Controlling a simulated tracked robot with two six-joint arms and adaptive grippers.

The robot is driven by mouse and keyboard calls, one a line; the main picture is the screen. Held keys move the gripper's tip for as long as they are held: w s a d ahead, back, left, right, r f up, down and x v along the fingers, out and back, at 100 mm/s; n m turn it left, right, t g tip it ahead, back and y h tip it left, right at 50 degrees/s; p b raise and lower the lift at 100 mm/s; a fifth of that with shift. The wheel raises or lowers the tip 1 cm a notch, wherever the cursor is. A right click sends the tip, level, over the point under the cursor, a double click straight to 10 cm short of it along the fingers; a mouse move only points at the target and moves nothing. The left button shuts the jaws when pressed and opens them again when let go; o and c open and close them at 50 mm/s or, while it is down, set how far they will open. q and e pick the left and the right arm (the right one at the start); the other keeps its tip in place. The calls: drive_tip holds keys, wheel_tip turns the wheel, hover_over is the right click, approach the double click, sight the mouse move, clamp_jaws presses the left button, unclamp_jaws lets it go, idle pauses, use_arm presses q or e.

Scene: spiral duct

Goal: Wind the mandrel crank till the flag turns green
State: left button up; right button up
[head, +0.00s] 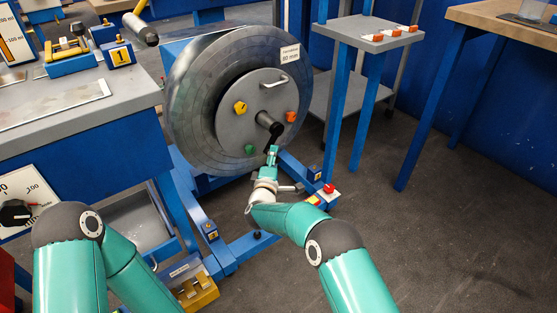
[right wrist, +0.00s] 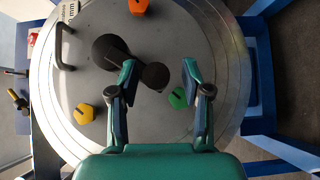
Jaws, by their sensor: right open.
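The black mandrel crank (head: 269,124) sits at the centre of a grey round plate on a large metal disc, its arm pointing down and slightly right. In the right wrist view the crank's hub (right wrist: 110,52) is at the left and its round grip (right wrist: 155,76) lies between the fingertips. My right gripper (head: 271,152) is open at the crank's lower end; its fingers (right wrist: 158,80) stand either side of the grip, with a clear gap on the right finger's side. Contact with the left finger cannot be told. My left gripper is out of view. I cannot make out a flag.
Yellow (head: 240,107), orange (head: 291,116) and green (head: 250,149) knobs and a bar handle (head: 274,82) sit on the plate around the crank. A red button box (head: 328,190) stands low on the right. A blue-legged stand (head: 350,42) is close right; open floor lies in front.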

drive_tip(key=shift+w+d, duration=0.1)
drive_tip(key=shift+w, duration=0.35)
clamp_jaws()
